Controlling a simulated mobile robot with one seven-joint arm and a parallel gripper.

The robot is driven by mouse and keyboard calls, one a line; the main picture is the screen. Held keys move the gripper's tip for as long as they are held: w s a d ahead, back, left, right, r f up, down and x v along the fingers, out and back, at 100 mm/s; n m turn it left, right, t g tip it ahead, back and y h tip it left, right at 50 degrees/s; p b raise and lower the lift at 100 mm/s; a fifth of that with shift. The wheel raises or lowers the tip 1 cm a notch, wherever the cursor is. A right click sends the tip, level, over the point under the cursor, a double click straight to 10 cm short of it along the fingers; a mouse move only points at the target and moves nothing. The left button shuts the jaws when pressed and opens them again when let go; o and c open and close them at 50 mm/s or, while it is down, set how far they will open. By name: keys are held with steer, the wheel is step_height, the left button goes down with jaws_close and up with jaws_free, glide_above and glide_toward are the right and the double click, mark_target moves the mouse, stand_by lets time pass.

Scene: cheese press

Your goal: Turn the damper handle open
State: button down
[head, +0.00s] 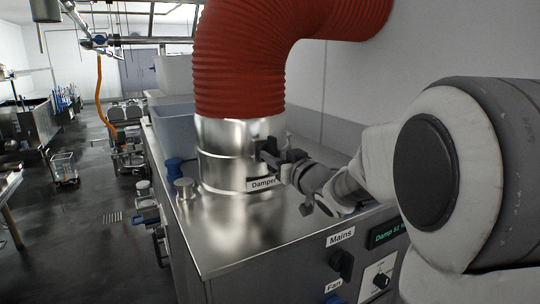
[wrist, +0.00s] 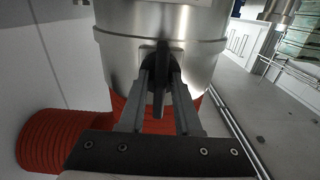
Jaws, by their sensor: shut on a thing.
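The damper handle (wrist: 160,75) is a dark lever on the side of a shiny metal duct (head: 222,150). In the wrist view it lies between my two fingers, and my gripper (wrist: 160,88) is shut on it. In the head view my gripper (head: 272,158) reaches the duct from the right and mostly hides the handle. A white label reading "Damper" (head: 262,184) sits just below. The handle's exact angle is hard to tell in the head view.
A red corrugated hose (head: 240,60) rises from the duct and bends right. The steel cabinet top (head: 240,230) carries small capped fittings (head: 185,188) left of the duct. Its front has a "Mains" knob (head: 341,264), another knob and a display (head: 388,234). A wall stands behind.

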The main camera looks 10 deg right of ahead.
steer(key=c, duration=0.9)
jaws_free()
steer(key=shift+o, duration=0.2)
steer(key=shift+s, duration=0.1)
steer(key=b+v, duration=0.2)
steer(key=v, duration=1.5)
steer(key=shift+s, duration=0.15)
steer(key=shift+d, duration=0.1)
